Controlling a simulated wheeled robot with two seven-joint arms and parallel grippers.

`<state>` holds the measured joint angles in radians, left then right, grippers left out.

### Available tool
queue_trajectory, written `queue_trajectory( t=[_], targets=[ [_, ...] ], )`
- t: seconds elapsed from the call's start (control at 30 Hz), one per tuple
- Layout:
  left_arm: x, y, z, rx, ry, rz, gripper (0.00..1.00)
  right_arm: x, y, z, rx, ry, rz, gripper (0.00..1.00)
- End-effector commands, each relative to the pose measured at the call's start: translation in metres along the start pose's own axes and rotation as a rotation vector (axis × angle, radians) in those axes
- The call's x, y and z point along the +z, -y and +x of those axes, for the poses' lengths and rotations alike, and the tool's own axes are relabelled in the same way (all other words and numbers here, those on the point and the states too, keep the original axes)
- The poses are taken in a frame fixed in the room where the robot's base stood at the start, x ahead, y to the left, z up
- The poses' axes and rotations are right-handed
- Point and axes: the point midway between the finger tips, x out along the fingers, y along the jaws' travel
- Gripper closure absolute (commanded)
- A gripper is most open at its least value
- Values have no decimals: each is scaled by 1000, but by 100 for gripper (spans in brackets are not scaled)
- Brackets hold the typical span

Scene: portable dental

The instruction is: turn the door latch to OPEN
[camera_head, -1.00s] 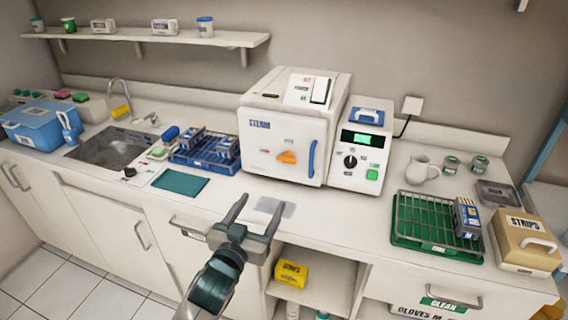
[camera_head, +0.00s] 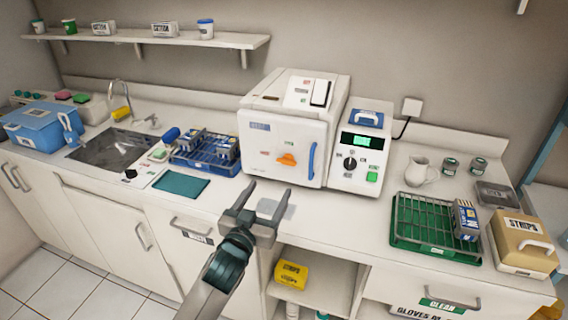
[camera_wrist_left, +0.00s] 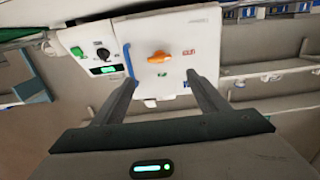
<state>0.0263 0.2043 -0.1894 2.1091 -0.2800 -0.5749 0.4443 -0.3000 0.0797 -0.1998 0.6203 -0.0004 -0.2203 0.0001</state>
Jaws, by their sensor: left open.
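The door latch (camera_head: 287,159) is an orange handle on the front of the white steam unit's door (camera_head: 262,150). It points roughly sideways, with small markings around it, too small to read surely. It also shows in the left wrist view (camera_wrist_left: 159,57), beyond and between my fingers. A blue vertical door handle (camera_head: 311,160) is at the door's right edge. My left gripper (camera_head: 266,202) is open and empty, in front of and below the door, apart from the latch. My right gripper is not in view.
A control unit (camera_head: 362,150) with a knob and green display stands right of the steam unit. A blue rack (camera_head: 207,165) and a teal mat (camera_head: 180,184) lie to the left. A green tray with a wire rack (camera_head: 420,236) is at the right. The counter before the door is mostly clear.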

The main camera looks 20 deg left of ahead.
Motion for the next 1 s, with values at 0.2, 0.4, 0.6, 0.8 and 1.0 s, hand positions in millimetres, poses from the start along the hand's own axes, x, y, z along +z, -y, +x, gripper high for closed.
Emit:
queue_trajectory(
  t=[0.2,0.4,0.6,0.8,1.0],
  targets=[
    [-3,0,41,1,1,0,33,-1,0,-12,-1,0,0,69],
    [-3,0,76,0,0,1,33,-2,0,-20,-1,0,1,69],
    [-2,0,107,1,1,0,33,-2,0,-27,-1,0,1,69],
    [-1,-1,126,1,1,-1,33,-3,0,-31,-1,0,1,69],
    [0,-1,133,1,1,0,33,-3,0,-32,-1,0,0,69]
  ],
)
